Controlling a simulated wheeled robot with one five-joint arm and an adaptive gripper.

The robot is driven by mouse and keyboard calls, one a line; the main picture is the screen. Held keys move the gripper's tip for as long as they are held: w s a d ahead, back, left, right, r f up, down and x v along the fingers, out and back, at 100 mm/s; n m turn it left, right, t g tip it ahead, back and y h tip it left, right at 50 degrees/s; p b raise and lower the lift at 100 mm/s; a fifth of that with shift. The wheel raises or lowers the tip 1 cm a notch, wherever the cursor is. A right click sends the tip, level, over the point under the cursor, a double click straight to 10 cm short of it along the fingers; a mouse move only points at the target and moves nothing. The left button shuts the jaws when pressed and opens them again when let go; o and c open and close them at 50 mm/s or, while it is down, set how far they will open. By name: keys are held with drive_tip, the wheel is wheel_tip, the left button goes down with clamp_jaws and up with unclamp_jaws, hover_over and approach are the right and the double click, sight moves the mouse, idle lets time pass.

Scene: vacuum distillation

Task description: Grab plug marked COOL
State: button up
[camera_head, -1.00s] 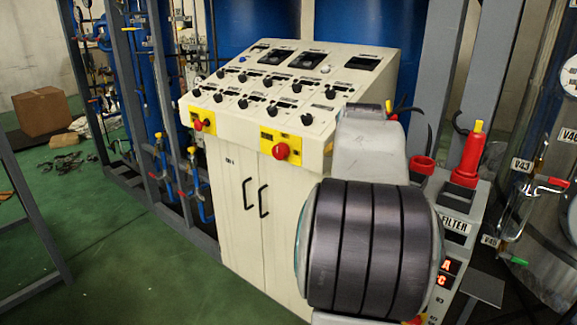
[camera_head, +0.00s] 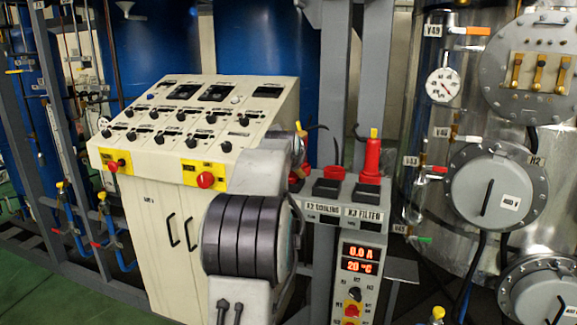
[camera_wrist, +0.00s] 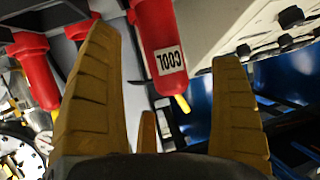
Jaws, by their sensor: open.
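The red plug marked COOL (camera_wrist: 160,45) shows in the wrist view, where the picture is upside down. It has a white label and a yellow tip. In the head view my arm covers most of that spot.
Below is a grey box with a lit display (camera_head: 361,258). The white control console (camera_head: 150,220) is close on the left. A metal vessel (camera_head: 440,130) stands at right.

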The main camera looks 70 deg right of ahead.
drive_tip(key=shift+p+x, duration=1.55)
drive_tip(key=shift+x, duration=0.45)
drive_tip(key=shift+c, duration=0.5)
drive_tip(key=c, duration=1.2)
drive_tip(key=shift+r, duration=0.1)
drive_tip(key=shift+c, duration=0.4)
drive_tip(key=shift+r, duration=0.15)
